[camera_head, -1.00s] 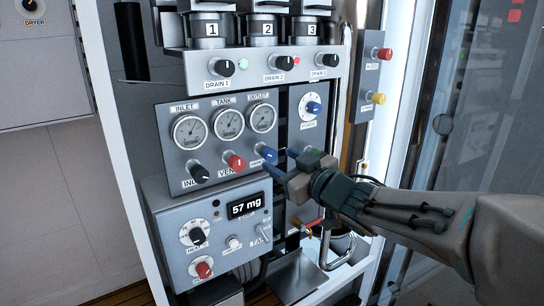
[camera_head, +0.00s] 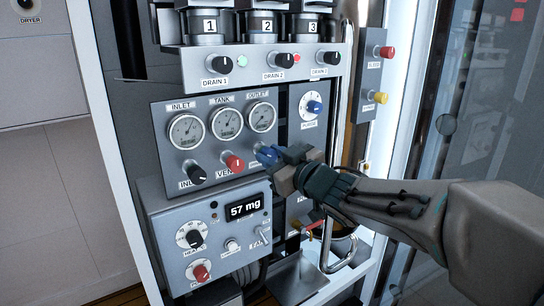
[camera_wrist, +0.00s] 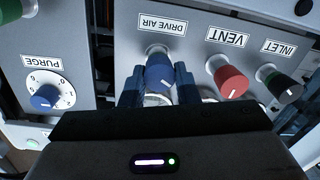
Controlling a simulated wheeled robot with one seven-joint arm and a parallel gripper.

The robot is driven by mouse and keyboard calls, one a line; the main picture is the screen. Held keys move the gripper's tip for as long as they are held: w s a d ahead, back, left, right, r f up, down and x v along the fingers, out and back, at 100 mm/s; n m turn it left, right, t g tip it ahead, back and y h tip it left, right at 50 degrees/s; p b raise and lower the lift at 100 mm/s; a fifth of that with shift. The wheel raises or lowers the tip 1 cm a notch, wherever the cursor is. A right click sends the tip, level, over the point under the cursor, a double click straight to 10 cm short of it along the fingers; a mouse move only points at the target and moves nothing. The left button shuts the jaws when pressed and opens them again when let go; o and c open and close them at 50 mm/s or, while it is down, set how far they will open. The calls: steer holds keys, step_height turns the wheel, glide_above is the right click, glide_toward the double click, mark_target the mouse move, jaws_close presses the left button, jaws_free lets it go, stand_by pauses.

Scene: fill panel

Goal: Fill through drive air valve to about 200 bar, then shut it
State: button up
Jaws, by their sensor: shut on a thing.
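The drive air valve is a blue knob (camera_wrist: 159,76) with a white pointer line, under an upside-down DRIVE AIR label in the wrist view. My gripper (camera_wrist: 159,88) has a finger on each side of this knob and is shut on it. In the head view my gripper (camera_head: 270,155) covers most of the knob and its label. The tank gauge (camera_head: 225,124) sits above, between the inlet gauge (camera_head: 186,131) and the outlet gauge (camera_head: 261,117). The needles are too small to read in bar.
The red vent knob (camera_head: 234,163) and black inlet knob (camera_head: 196,174) sit left of the drive air knob. The blue purge knob (camera_head: 314,107) is up to the right. A display (camera_head: 244,208) below reads 57 mg.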

steer(key=n+b, duration=0.2)
steer(key=n, duration=0.3)
steer(key=shift+n, duration=0.3)
steer(key=n+b, duration=0.2)
steer(key=n, duration=0.3)
steer(key=shift+a+n, duration=0.15)
steer(key=shift+n, duration=0.15)
stand_by(0.5)
steer(key=o, duration=1)
steer(key=shift+s, duration=0.1)
